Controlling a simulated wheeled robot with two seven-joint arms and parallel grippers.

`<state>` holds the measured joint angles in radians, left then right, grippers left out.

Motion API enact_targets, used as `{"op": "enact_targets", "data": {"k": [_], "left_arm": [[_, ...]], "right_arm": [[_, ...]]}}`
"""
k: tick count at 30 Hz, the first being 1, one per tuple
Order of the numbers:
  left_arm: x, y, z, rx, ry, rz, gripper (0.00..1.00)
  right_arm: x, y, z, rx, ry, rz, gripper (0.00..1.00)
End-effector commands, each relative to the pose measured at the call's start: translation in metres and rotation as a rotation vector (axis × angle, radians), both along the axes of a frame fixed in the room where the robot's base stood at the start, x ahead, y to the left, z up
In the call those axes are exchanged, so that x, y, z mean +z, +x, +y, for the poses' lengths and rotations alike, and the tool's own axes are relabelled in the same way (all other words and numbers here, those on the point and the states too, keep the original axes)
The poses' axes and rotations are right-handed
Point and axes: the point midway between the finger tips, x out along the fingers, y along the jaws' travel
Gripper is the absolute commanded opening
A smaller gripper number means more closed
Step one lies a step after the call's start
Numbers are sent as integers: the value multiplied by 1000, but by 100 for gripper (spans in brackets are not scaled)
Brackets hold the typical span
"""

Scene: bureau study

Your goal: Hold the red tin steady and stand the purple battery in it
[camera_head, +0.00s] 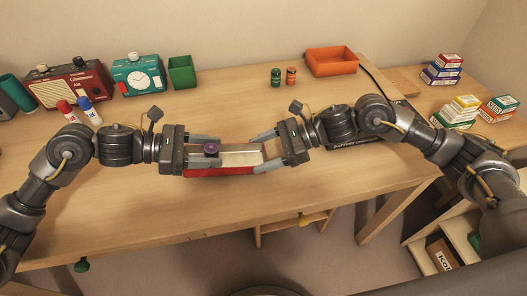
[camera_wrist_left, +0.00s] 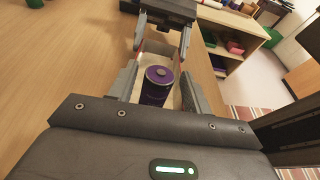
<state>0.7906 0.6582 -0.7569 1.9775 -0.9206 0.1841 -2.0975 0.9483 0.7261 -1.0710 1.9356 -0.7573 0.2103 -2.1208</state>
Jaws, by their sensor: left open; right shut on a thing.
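The long red tin (camera_head: 222,171) with a pale inside lies crosswise between my two grippers near the middle of the table. The purple battery (camera_head: 211,149) stands upright inside its left end; in the left wrist view the battery (camera_wrist_left: 156,87) shows its pale round top. My left gripper (camera_head: 212,154) is open, its fingers on either side of the battery and apart from it. My right gripper (camera_head: 264,150) is shut on the tin's right end; it also shows at the far end in the left wrist view (camera_wrist_left: 163,42). The battery's foot is partly hidden by the tin's wall.
A green battery (camera_head: 276,77) and an orange one (camera_head: 291,76) stand near an orange tray (camera_head: 331,62). A black device lies partly behind my right arm.

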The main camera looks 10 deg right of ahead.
Motion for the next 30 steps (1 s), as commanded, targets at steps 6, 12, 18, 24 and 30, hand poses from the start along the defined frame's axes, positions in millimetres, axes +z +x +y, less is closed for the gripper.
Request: {"op": "enact_targets", "data": {"k": [6,12,18,24,30], "left_arm": [[50,2,-1,-1,-5,-14,55],[83,2,0,1,-4,-12,55],[98,1,-4,0,-3,-6,55],[103,2,-4,2,-2,-7,55],[102,2,-4,2,-2,-7,55]], "right_arm": [[-3,-1,-2,-2,-7,7,43],[-3,-1,-1,-1,-7,7,43],[-3,-1,-1,-1,-6,7,43],[3,-1,-1,-1,-5,6,43],[3,-1,-1,-1,-4,5,43]]}}
